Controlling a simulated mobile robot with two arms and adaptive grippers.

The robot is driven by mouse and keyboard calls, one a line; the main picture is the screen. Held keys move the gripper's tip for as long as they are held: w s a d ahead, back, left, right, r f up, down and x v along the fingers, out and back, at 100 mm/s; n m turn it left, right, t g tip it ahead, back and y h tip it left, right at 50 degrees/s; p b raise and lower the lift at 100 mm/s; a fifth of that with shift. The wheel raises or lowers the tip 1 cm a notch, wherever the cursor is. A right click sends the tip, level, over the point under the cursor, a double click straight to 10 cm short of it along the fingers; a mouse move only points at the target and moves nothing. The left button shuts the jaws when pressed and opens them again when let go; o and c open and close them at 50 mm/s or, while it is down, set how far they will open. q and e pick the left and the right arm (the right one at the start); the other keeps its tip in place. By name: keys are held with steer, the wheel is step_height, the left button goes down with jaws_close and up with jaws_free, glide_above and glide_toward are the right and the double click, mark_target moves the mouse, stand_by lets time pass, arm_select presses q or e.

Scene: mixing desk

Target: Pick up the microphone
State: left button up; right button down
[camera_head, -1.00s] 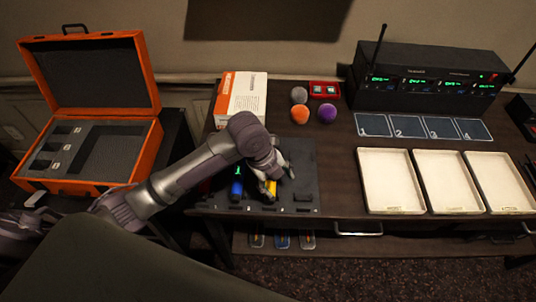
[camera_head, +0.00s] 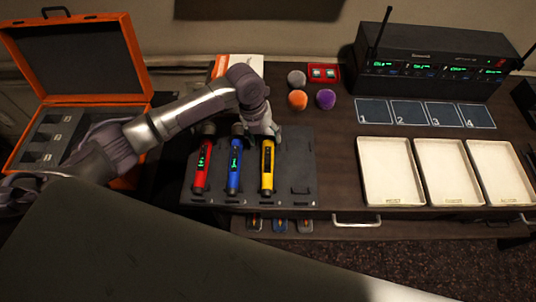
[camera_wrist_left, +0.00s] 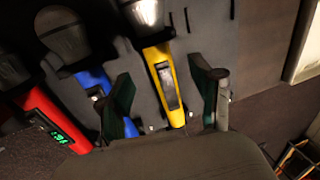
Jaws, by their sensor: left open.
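Three microphones lie side by side on a dark slotted holder (camera_head: 299,150): a red one (camera_head: 201,172), a blue one (camera_head: 234,172) and a yellow one (camera_head: 267,168). My left gripper (camera_head: 262,132) is over the head end of the yellow microphone, whose head it hides in the head view. In the left wrist view, the open fingers of my left gripper (camera_wrist_left: 163,85) stand on either side of the yellow microphone (camera_wrist_left: 163,82), with nothing gripped. The left finger overlaps the blue microphone (camera_wrist_left: 93,82); the red one (camera_wrist_left: 50,122) is farther left. My right gripper is not in view.
Foam balls, grey (camera_head: 297,79), orange (camera_head: 297,100) and purple (camera_head: 326,98), sit behind the holder near a red box (camera_head: 324,66). Three white trays (camera_head: 392,198) and a black receiver (camera_head: 430,62) are to the right. An open orange case (camera_head: 133,48) stands left.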

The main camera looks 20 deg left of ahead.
mark_target(267, 146)
arm_select(q)
steer(key=f, duration=0.1)
steer(key=f+p, duration=0.1)
steer(key=f, duration=0.2)
steer(key=shift+d+p, duration=0.35)
steer(key=shift+w+d+f, duration=0.1)
steer(key=shift+f, duration=0.45)
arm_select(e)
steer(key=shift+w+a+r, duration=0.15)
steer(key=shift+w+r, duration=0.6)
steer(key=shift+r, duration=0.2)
arm_select(q)
steer(key=shift+c, duration=1.2)
jaws_close()
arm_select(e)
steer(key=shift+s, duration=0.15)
